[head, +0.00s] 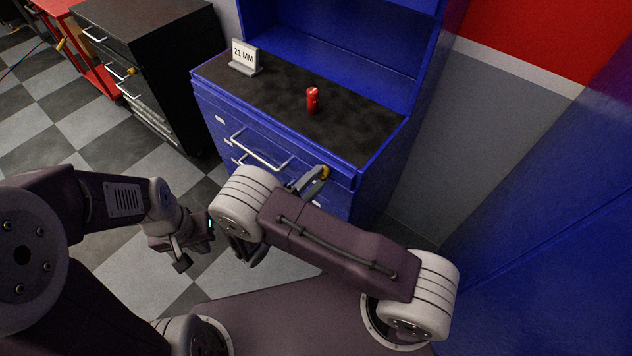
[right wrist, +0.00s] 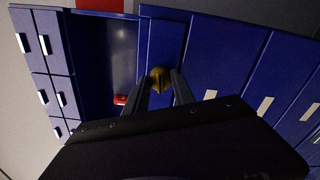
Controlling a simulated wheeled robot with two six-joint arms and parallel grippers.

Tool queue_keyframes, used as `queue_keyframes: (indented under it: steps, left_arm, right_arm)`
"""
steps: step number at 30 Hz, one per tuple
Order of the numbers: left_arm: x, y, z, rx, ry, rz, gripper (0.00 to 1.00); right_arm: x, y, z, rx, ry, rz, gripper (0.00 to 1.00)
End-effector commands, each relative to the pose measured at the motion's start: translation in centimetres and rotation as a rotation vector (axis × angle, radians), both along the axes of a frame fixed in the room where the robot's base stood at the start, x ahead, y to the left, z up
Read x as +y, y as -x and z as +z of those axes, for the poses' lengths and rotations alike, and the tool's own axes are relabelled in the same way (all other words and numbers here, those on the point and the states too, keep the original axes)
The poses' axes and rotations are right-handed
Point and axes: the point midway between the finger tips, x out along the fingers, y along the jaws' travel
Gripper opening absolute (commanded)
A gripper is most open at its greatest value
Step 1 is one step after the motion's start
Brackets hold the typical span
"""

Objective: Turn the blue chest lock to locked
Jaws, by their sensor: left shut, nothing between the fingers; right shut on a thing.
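The blue chest (head: 270,138) stands ahead of me with its drawer front facing me. Its lock (head: 324,171) is a small yellow knob at the upper right of the front, partly hidden by my fingers. My right gripper (head: 312,182) is at the lock, shut on it. In the right wrist view the brass-coloured lock knob (right wrist: 160,78) sits between the tips of my right gripper (right wrist: 160,88). The lock's marking cannot be read. My left gripper (head: 190,252) hangs over the floor at the left, away from the chest, shut and empty.
A red cylinder (head: 312,100) and a "21 MM" sign (head: 244,57) stand on the dark chest top. A black tool chest (head: 150,60) and a red cart (head: 75,40) are at the left. A blue surface (head: 560,230) rises at the right. Checkered floor (head: 40,130) is clear at the left.

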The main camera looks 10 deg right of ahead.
Motion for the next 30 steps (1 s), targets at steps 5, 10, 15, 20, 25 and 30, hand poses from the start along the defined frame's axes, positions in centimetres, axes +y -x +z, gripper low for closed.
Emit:
queue_keyframes:
  steps: [5, 10, 15, 20, 25, 30]
  left_arm:
    - [-0.01, 0.00, -0.76, 0.000, 0.000, 0.000, 0.00]
    - [0.00, 0.00, -1.05, 0.000, 0.000, 0.000, 0.00]
    - [0.00, 0.00, -1.16, 0.000, 0.000, 0.000, 0.00]
    - [0.00, 0.00, -1.16, 0.000, 0.000, 0.000, 0.00]
    - [0.00, 0.00, -1.15, 0.000, 0.000, 0.000, 0.00]
    - [0.00, 0.00, -1.14, 0.000, 0.000, 0.000, 0.00]
  right_arm:
    - [-0.02, -0.11, -0.06, -0.074, -0.055, 0.002, 0.00]
    - [0.01, -0.12, 0.04, -0.118, -0.089, 0.002, 0.00]
    - [0.02, -0.14, 0.16, -0.139, -0.104, 0.003, 0.00]
    - [0.03, -0.15, 0.23, -0.146, -0.108, 0.003, 0.00]
    - [0.04, -0.15, 0.27, -0.147, -0.108, 0.003, 0.00]
    - [0.04, -0.15, 0.29, -0.147, -0.108, 0.003, 0.47]
